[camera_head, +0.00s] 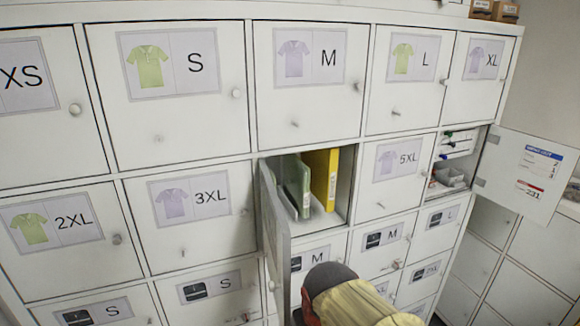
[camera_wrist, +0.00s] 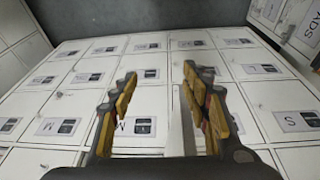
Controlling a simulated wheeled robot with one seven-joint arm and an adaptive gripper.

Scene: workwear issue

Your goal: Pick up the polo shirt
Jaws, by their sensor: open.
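No actual polo shirt shows in either view; only pictures of green and lilac polo shirts appear on door labels, such as the S label (camera_head: 170,63) and the 3XL label (camera_head: 190,197). My gripper (camera_wrist: 160,78) is open in the wrist view, its two yellow-padded fingers apart. A narrow white panel edge (camera_wrist: 181,130) shows between the fingers, nearer the right one; I cannot tell whether they touch. In the head view my arm covers the bottom middle, and the fingers are hidden there.
An open compartment holds a green folder (camera_head: 297,184) and a yellow folder (camera_head: 322,177). Its door (camera_head: 274,235) stands swung out at the left. At the right, another door (camera_head: 524,175) is open beside a compartment with small items (camera_head: 450,178). The other locker doors in view look shut.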

